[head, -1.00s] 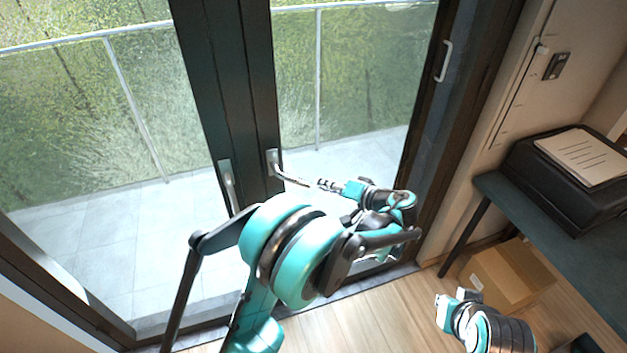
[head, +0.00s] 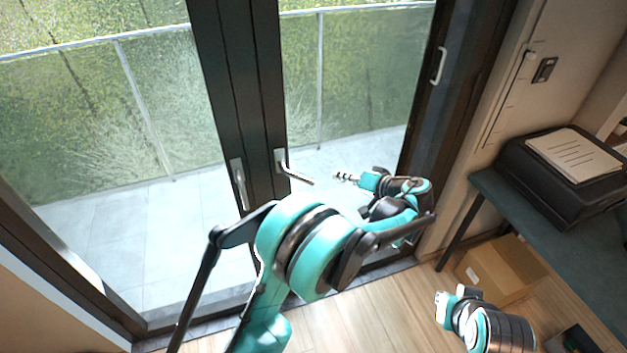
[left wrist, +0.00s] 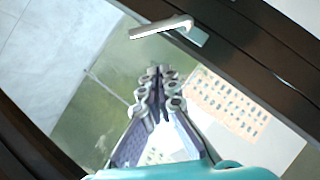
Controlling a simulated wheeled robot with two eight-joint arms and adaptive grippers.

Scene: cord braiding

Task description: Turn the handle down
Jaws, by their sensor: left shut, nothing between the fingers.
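The lever handle (head: 298,176) on the dark double door points right and slopes slightly down from its plate. In the left wrist view the silver lever (left wrist: 160,27) shows near the top, beyond my fingertips. My left gripper (head: 342,176) is shut and empty, just right of the lever's free end with a small gap between them. In the left wrist view the shut fingers (left wrist: 159,92) point up the picture, below the lever. My right gripper (head: 455,297) is low at the right, away from the door, its fingers apart and empty.
A second handle (head: 239,186) on the left leaf hangs downward. A desk (head: 480,178) with a black printer (head: 560,170) stands at the right, with a cardboard box (head: 505,270) beneath. Open wooden floor (head: 370,320) lies in front of the door.

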